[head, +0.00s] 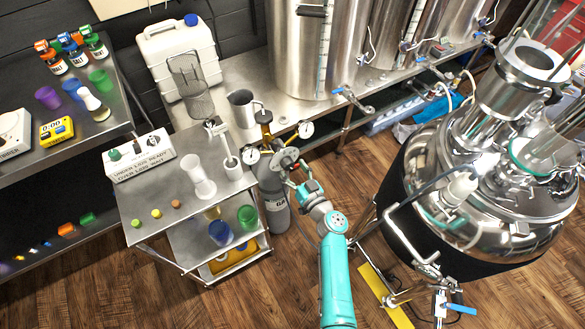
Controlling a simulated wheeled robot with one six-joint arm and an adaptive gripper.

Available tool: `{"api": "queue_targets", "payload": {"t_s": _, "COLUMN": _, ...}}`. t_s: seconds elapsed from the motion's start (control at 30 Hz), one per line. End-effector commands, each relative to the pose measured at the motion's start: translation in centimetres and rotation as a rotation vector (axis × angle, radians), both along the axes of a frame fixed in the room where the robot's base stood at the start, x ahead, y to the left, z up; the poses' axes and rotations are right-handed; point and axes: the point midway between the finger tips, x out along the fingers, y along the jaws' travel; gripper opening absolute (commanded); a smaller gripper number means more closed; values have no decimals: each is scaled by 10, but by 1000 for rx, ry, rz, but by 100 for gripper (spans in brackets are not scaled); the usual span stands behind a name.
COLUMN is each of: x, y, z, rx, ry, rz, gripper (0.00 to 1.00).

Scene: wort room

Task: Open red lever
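I cannot make out a red lever for certain. The valve levers that I can make out are blue: one on the bench-side tap (350,98) and one low on the big steel vessel (461,309). My gripper (284,158) is at the end of the teal arm, close to the gas cylinder's top and the gauges. It is small and grey against metal, so its fingers and any contact cannot be made out.
A small cart (150,205) with a control box, a white cylinder and small coloured pieces stands left of the gas cylinder (273,200). Steel kettles (300,50) line the back bench. The big steel vessel (480,205) fills the right. Wooden floor (130,290) is open in front.

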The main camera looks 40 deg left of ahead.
Motion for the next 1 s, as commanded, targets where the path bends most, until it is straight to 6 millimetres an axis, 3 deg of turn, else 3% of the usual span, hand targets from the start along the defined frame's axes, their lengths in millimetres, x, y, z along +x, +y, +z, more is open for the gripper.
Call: {"api": "queue_targets", "payload": {"t_s": 1.0, "x": -8, "y": 4, "z": -22, "rx": 357, "ry": 859, "rz": -2, "gripper": 38}}
